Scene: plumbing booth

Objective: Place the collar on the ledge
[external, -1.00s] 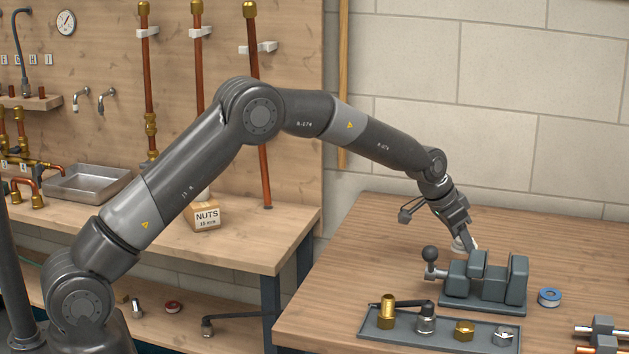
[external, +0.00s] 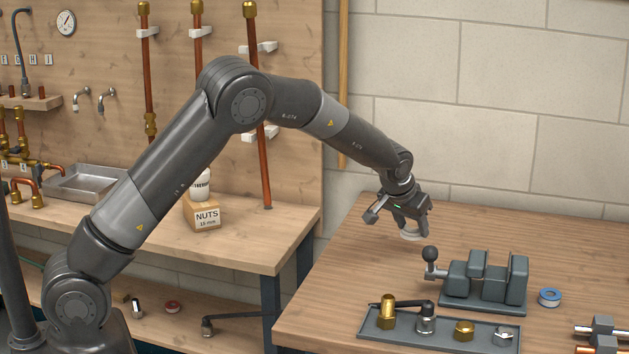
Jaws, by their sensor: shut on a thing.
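My gripper (external: 411,228) is shut on a pale, whitish ring, the collar (external: 411,237), and holds it over the back left part of the right-hand bench, left of the vise. The fingers hide part of the collar, and its exact height above the wood is hard to tell. A small wooden ledge (external: 42,104) juts from the pegboard-like back panel at the far left, with small copper pieces on it; I cannot tell for sure that this is the task's ledge.
A grey vise (external: 485,285) with a ball-ended handle stands on the bench (external: 330,290). In front is a tray (external: 445,343) of fittings; blue tape (external: 549,297) lies right. On the left bench are a NUTS box (external: 201,215), a metal pan (external: 85,186) and upright copper pipes (external: 258,110).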

